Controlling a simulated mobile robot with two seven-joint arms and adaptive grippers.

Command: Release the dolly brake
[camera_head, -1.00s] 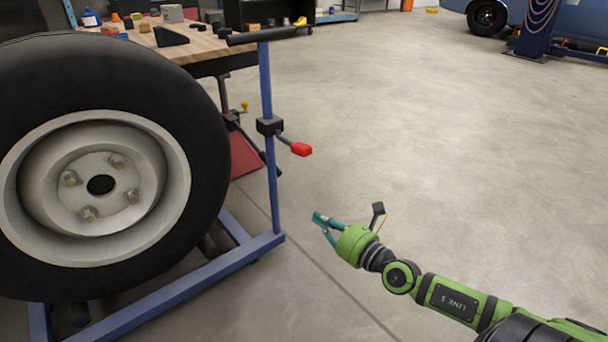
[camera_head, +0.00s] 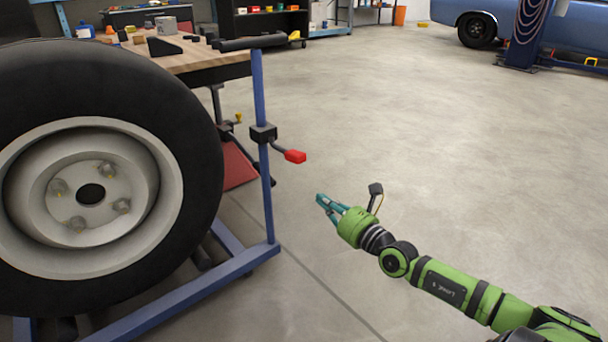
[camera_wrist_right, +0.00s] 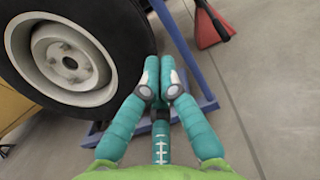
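The dolly is a blue tube frame (camera_head: 262,130) with a black top handle, and a large wheel with a black tyre (camera_head: 195,170) and pale rim sits on it. Its brake lever (camera_head: 294,156) has a red grip and sticks out to the right from a black clamp (camera_head: 263,133) on the upright. My right gripper (camera_head: 322,203), green with teal fingers, shows below and right of the red grip, apart from it. In the right wrist view its fingertips (camera_wrist_right: 158,75) are together with nothing between them; the tyre and blue frame lie beyond. My left gripper is not in view.
A wooden-topped workbench (camera_head: 200,60) with small items stands behind the wheel. A red object (camera_head: 238,165) is on the floor behind the upright. A blue car (camera_head: 480,22) and a blue lift post (camera_head: 528,35) are far right. The floor right of the dolly is clear.

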